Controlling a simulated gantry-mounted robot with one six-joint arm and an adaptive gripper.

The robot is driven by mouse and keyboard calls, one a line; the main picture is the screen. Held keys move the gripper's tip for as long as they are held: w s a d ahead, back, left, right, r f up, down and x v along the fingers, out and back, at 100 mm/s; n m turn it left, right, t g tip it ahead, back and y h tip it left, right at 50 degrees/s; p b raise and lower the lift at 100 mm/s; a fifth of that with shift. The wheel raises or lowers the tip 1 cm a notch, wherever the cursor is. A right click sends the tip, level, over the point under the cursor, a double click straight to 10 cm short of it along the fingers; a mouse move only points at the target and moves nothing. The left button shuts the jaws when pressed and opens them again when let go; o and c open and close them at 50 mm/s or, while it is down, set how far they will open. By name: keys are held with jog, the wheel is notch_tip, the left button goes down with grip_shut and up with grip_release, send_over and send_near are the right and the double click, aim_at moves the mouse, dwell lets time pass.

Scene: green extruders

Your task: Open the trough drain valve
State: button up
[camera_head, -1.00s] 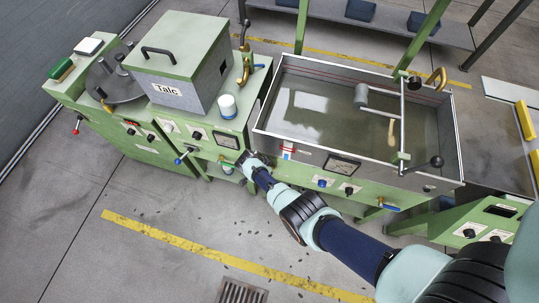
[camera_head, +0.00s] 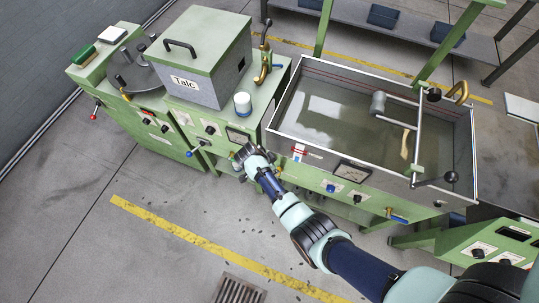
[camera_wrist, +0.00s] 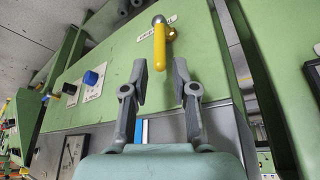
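The trough (camera_head: 284,133) is a grey metal basin of murky liquid on a green frame in the head view. A brass valve with a blue handle (camera_head: 397,217) sits low on its right front. My gripper (camera_head: 246,155) is at the cabinet front left of the trough. In the wrist view my gripper (camera_wrist: 160,82) is open and empty, its fingers apart. A yellow lever handle (camera_wrist: 160,48) on a green panel lies beyond and between the fingertips, apparently untouched. The label beside it is partly hidden, so I cannot tell which valve this is.
A green cabinet carries a grey Talc box (camera_head: 215,85) and a white jar (camera_head: 242,104). In the wrist view, a blue knob (camera_wrist: 90,78), a black knob (camera_wrist: 70,89) and a gauge (camera_wrist: 72,153) are at left.

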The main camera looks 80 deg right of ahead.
jog(key=v, duration=0.4)
jog(key=shift+r, duration=0.1)
dwell(0.4)
